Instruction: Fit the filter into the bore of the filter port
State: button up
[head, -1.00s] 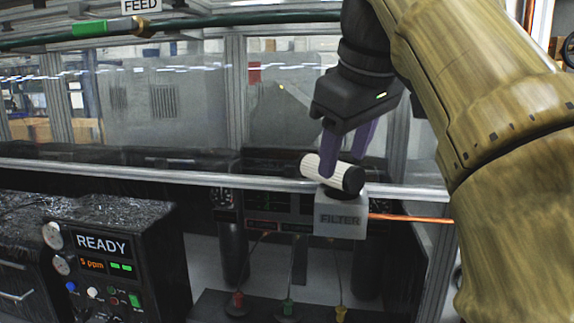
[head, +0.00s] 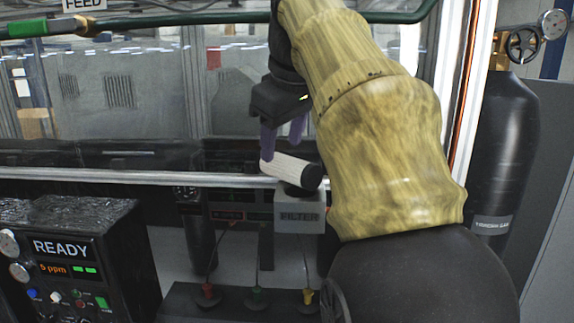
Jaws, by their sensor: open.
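The filter (head: 285,169) is a pale ribbed cylinder with a black end cap. It lies on its side, slightly tilted, at the top of the filter port (head: 300,216), a grey block marked FILTER. The port's bore is hidden under the filter. My gripper (head: 282,146) has two purple fingers, spread apart and pointing down. It is above and behind the filter, toward its left end. The left fingertip overlaps the filter's left end in the picture; I cannot tell whether it touches.
A metal rail (head: 120,176) runs across in front of glass panels. A black READY console (head: 95,255) stands at left. Several coloured connectors (head: 257,298) with cables stand below the port. A dark gas cylinder (head: 503,150) stands at right.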

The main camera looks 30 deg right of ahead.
aim_at(280, 156)
jog(key=shift+x, duration=2.2)
jog(key=shift+s, duration=0.1)
jog(key=shift+f, duration=0.2)
jog(key=c, duration=0.8)
jog(key=shift+c, duration=0.2)
jog(key=shift+r, duration=0.3)
jog(key=shift+s+a+r, duration=0.1)
jog(key=shift+s+r, duration=0.05)
jog(key=shift+s, duration=0.1)
jog(key=s+a+r+b, duration=0.1)
jog(key=s+r, duration=0.2)
jog(key=s, duration=0.3)
jog(key=s+a+r+b, duration=0.1)
jog(key=s+a+r, duration=0.1)
jog(key=s+r, duration=0.2)
jog(key=s, duration=0.3)
jog(key=shift+r, duration=0.3)
